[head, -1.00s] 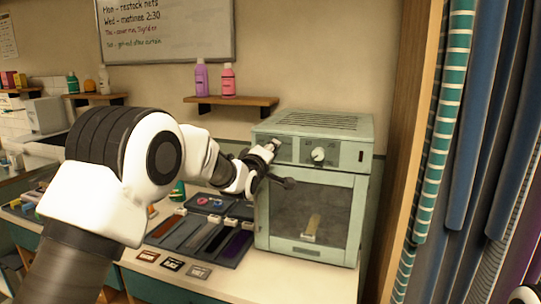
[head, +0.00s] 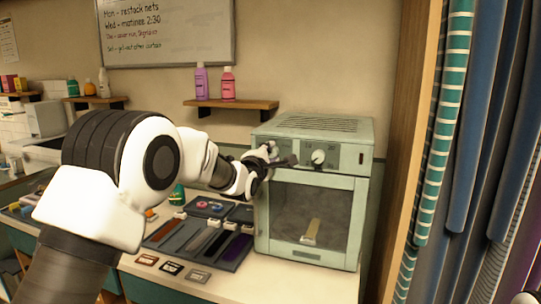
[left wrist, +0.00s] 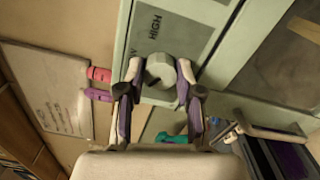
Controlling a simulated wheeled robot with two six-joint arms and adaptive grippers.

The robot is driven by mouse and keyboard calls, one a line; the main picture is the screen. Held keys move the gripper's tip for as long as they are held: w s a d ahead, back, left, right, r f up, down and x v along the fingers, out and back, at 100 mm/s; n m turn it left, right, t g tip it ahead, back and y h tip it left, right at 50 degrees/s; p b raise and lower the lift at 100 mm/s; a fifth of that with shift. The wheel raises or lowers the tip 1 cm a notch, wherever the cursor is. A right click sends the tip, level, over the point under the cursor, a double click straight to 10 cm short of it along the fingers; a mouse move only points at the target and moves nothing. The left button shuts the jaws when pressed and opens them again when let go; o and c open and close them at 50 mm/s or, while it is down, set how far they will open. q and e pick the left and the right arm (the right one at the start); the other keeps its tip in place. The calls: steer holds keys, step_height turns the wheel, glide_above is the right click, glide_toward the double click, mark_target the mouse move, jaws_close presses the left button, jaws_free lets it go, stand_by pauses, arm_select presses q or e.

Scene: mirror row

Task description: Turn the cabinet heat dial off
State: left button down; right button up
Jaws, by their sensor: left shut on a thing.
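The pale green cabinet (head: 312,255) stands on the counter with its glass door closed. A round grey dial (left wrist: 160,70) on its front panel shows in the left wrist view, with "HIGH" printed beside it and another label partly covered. My left gripper (head: 272,152) is at the left part of the panel and hides this dial in the head view. In the left wrist view its two fingers (left wrist: 158,74) are shut on the dial's sides. A second pale dial (head: 318,157) is free to the right. My right gripper is out of view.
A dark tray (head: 232,262) with strips lies left of the cabinet, with small cards (head: 172,268) in front. A shelf (head: 232,103) with two bottles hangs above. A wooden post and striped curtains (head: 442,130) stand at the right.

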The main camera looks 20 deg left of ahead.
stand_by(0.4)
arm_select(q)
steer(key=c, duration=0.8)
jaws_free()
steer(key=shift+o, duration=0.2)
steer(key=shift+s, duration=0.1)
steer(key=s, duration=1.1)
steer(key=shift+s+a, duration=0.25)
steer(key=shift+s, duration=0.1)
